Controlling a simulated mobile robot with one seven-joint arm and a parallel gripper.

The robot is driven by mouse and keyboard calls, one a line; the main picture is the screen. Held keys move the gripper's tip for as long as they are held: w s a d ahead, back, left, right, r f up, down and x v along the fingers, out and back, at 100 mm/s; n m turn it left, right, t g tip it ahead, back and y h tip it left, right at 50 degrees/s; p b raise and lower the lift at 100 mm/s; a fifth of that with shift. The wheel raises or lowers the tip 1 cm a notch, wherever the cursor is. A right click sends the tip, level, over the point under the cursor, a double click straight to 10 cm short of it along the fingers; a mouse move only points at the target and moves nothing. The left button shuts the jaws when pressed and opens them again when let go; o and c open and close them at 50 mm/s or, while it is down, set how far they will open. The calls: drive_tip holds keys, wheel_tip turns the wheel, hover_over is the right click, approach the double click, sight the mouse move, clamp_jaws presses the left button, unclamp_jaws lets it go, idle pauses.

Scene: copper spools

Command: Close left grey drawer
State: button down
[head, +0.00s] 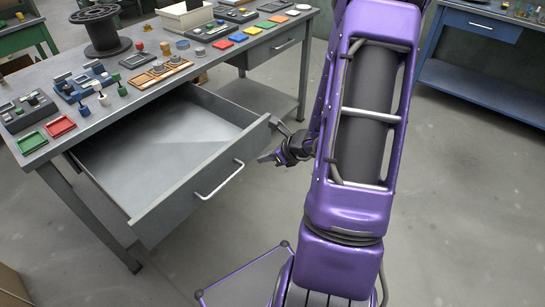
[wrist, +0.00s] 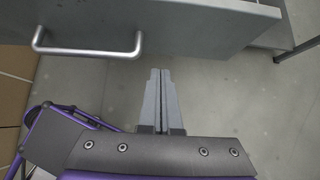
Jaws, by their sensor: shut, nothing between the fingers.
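The left grey drawer (head: 186,158) is pulled far out from under the workbench, and its inside looks empty. Its front panel carries a silver bar handle (head: 219,180). In the wrist view the drawer front (wrist: 200,25) runs across the top, with the handle (wrist: 88,48) at upper left. My gripper (head: 270,142) is by the right end of the drawer front. In the wrist view my gripper (wrist: 161,72) has its fingers together and empty, pointing at the drawer front to the right of the handle. I cannot tell whether the fingertips touch the panel.
The grey workbench (head: 130,93) bears a black spool (head: 101,30), coloured trays and several small tools. A second drawer (head: 272,47) at its right is shut. A blue bench (head: 480,25) stands at the upper right. The floor (head: 455,200) at the right is clear.

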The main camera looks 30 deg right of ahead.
sight(243, 155)
drive_tip(key=w, duration=0.2)
drive_tip(key=w+a+f, duration=0.2)
drive_tip(key=w, duration=0.1)
drive_tip(key=shift+w, duration=0.3)
drive_tip(key=shift+w, duration=0.1)
